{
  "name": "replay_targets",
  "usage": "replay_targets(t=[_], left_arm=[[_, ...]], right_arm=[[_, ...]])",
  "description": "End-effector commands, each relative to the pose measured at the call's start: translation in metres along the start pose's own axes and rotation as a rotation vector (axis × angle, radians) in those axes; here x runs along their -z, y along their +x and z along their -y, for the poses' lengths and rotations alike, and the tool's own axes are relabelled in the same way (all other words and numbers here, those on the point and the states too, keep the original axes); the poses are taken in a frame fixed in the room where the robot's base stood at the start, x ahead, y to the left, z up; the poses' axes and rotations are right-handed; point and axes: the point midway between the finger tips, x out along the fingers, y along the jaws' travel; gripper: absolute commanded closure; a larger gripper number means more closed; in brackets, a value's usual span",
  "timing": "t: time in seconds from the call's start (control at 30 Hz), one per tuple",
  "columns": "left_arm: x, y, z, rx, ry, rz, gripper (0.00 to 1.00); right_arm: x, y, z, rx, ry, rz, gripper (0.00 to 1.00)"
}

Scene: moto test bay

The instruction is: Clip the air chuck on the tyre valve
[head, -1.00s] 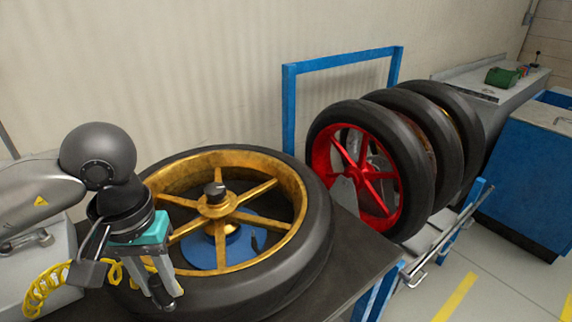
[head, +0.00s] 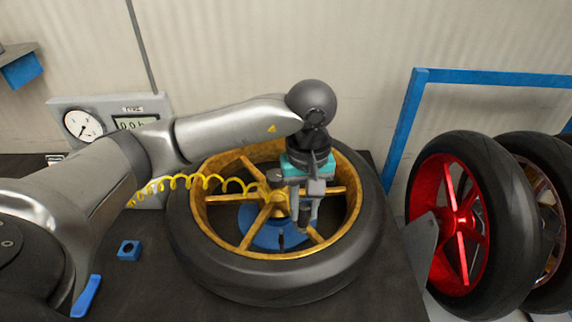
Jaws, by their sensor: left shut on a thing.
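My left gripper (head: 305,222) is shut on the air chuck (head: 307,212), a small dark piece between its fingers and mostly hidden by them. The gripper points down over the right part of the gold wheel (head: 232,226), inside its rim. A yellow coiled hose (head: 180,183) runs from the left towards the gripper. The wheel lies flat with its black tyre (head: 275,285) around it. I cannot make out the tyre valve for certain; a small dark mark shows among the spokes. My right gripper is out of view.
A gauge box (head: 118,117) with a dial and display stands at the back left. A blue block (head: 129,250) and a blue-handled item (head: 86,296) lie on the dark bench (head: 140,290). A blue frame (head: 408,120) and upright wheels, one red (head: 455,225), stand at the right.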

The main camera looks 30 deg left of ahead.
Motion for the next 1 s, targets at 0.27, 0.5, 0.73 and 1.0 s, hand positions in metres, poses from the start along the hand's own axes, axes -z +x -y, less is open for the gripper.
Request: replay_targets(t=[0.27,0.5,0.73,1.0], left_arm=[[0.033,-0.014,0.022,0.004,-0.456,0.002,1.00],[0.044,-0.011,0.035,0.001,-0.632,0.000,1.00],[0.045,-0.002,0.036,0.000,-0.649,0.000,1.00],[0.045,0.019,0.036,0.000,-0.647,0.000,1.00]], right_arm=[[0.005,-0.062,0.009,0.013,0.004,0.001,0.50],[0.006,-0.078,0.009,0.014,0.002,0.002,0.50],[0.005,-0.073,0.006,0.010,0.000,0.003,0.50],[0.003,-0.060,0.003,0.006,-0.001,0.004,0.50]])
